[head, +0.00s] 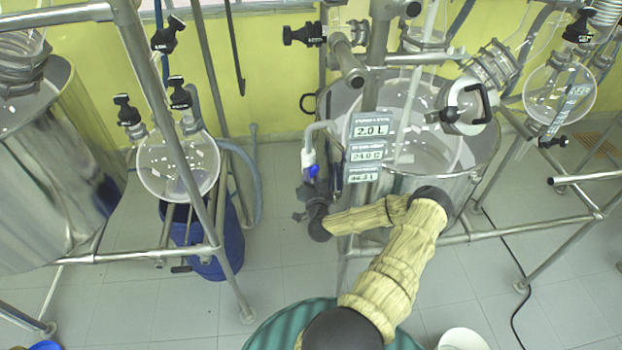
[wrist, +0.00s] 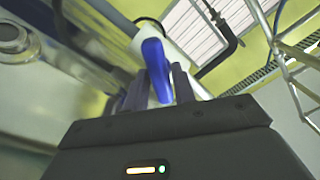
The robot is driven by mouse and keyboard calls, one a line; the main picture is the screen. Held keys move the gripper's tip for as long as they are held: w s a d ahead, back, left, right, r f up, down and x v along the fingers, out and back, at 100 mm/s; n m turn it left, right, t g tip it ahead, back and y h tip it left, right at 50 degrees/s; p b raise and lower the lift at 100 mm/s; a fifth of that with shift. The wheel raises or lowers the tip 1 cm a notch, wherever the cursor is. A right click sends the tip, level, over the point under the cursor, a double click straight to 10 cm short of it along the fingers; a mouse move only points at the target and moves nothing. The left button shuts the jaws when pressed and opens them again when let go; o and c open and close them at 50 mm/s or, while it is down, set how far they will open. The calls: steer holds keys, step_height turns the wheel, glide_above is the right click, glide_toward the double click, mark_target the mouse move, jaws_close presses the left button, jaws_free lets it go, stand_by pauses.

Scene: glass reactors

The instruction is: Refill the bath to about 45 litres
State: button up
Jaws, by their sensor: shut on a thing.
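The steel bath (head: 478,150) stands at the centre right with a glass vessel (head: 425,130) inside it. A white tap with a blue lever (head: 313,170) hangs on a grey pipe at its left rim. My gripper (head: 310,190) is at this tap. In the wrist view the blue lever (wrist: 155,68) is between my gripper's two fingers (wrist: 160,90), which are shut on it. Three readouts hang before the bath: the top one (head: 374,129) reads 2.0 L, the middle one (head: 366,153) about 24.0. The bottom one (head: 364,174) is small and seems to read about 44 L.
Metal frame tubes (head: 180,150) and a round flask (head: 178,165) over a blue drum (head: 205,235) stand to the left. A large steel vessel (head: 50,170) is at far left. A white bucket (head: 462,340) and a black cable (head: 520,275) are on the floor at lower right.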

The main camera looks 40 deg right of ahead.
steer(key=m+b, duration=0.1)
steer(key=m, duration=0.1)
steer(key=m+b, duration=0.1)
steer(key=b, duration=0.1)
steer(key=m+b, duration=0.2)
steer(key=shift+f+m, duration=0.25)
steer(key=shift+m, duration=0.05)
steer(key=m+b, duration=0.4)
steer(key=m, duration=0.1)
steer(key=shift+r+m, duration=0.1)
steer(key=shift+m, duration=0.2)
steer(key=o, duration=0.9)
steer(key=shift+d, duration=0.1)
steer(key=shift+c, duration=0.2)
steer(key=shift+s, duration=0.1)
steer(key=p+v, duration=0.2)
steer(key=v, duration=1.5)
steer(key=shift+s, duration=0.15)
